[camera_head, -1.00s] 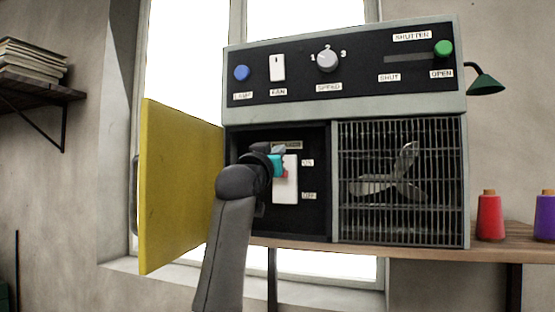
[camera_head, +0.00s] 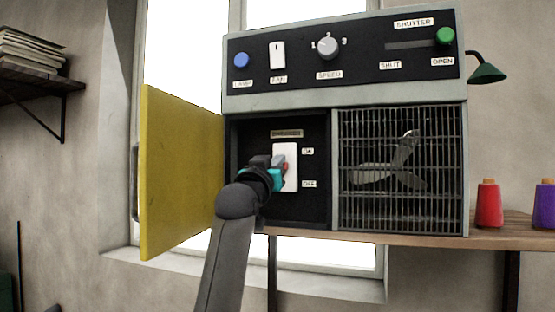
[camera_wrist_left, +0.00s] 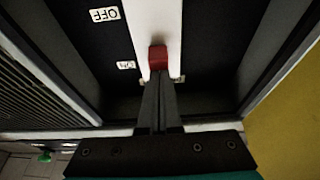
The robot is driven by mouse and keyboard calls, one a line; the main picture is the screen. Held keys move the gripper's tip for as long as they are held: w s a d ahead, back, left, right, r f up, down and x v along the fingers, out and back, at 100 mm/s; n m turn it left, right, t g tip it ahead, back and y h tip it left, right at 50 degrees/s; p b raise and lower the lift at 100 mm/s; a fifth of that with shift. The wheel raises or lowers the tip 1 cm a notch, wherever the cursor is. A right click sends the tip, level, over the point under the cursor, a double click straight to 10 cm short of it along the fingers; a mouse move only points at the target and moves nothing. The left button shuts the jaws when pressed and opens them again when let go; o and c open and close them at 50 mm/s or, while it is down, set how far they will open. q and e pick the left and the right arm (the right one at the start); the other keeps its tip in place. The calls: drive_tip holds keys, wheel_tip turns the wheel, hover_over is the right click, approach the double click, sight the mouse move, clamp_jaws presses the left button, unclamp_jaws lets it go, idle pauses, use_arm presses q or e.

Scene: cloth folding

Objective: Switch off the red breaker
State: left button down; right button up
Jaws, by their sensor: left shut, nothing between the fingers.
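The red breaker (camera_head: 285,166) is a small red lever on a white plate (camera_head: 291,180) inside the open compartment, with the ON label (camera_head: 307,151) above and the OFF label (camera_head: 308,184) below. In the left wrist view the red lever (camera_wrist_left: 158,58) sits nearer the ON label (camera_wrist_left: 126,65) than the OFF label (camera_wrist_left: 104,14). My left gripper (camera_head: 280,172) is shut and empty in front of the plate. Its fingertips (camera_wrist_left: 158,76) are at the lever's ON-side edge; contact is hard to tell. The right gripper is out of view.
The yellow door (camera_head: 180,172) stands open left of the compartment. A fan grille (camera_head: 402,178) is on the right, and the control panel (camera_head: 345,62) is above. Red (camera_head: 489,205) and purple (camera_head: 545,207) spools stand on the shelf at the right.

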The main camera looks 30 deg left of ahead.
use_arm(q)
drive_tip(key=shift+f, duration=0.95)
drive_tip(key=shift+r, duration=0.1)
wheel_tip(320, 180, up, 2)
drive_tip(key=shift+w+r+p, duration=0.1)
drive_tip(key=shift+r+p, duration=0.05)
drive_tip(key=shift+p, duration=0.9)
drive_tip(key=shift+s+r, duration=0.2)
drive_tip(key=shift+r, duration=0.55)
drive_tip(key=b+v, duration=0.5)
drive_tip(key=v, duration=0.4)
drive_tip(key=shift+s+f, duration=0.15)
drive_tip(key=shift+s, duration=0.2)
drive_tip(key=shift+d, duration=0.1)
